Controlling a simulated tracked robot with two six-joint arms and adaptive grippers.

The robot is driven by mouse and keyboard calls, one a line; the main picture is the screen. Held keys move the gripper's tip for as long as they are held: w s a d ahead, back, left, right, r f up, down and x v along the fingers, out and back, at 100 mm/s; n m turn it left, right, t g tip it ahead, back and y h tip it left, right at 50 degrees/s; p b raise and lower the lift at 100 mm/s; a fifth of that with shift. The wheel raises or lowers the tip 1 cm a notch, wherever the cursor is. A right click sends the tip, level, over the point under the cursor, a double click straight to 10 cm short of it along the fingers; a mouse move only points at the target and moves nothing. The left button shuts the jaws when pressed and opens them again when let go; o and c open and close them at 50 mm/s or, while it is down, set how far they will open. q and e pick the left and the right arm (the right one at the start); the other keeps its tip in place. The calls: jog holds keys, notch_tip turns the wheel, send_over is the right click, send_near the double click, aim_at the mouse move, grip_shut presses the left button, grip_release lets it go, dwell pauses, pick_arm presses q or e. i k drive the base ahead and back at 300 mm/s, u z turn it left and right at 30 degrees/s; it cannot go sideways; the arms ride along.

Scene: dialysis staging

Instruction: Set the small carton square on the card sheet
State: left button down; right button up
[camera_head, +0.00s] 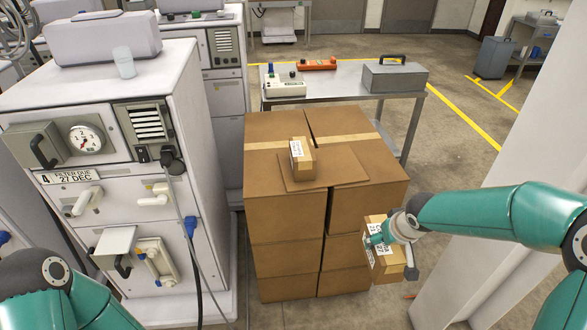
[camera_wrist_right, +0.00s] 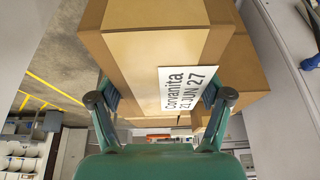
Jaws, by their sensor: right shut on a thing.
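A small brown carton (camera_head: 384,268) with a white label is held in my right gripper (camera_head: 384,238), low beside the right side of the stacked boxes. In the right wrist view, the gripper (camera_wrist_right: 160,98) is shut on this carton (camera_wrist_right: 150,55), with a finger at each side. The card sheet (camera_head: 342,171) lies flat on top of the stack. Another small carton (camera_head: 304,160) stands upright towards the sheet's left side. My left arm shows at the lower left, but its gripper is out of view.
The stack of large brown boxes (camera_head: 285,218) stands in the middle. A white machine (camera_head: 100,215) with hoses is close on the left. Behind is a metal table (camera_head: 345,84) with a grey case (camera_head: 395,77). A pale pillar (camera_head: 525,150) rises on the right.

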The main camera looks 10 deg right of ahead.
aim_at(340, 163)
jog(key=k, duration=0.5)
jog(key=z, duration=0.4)
jog(key=i, duration=1.55)
jog(key=u, duration=0.35)
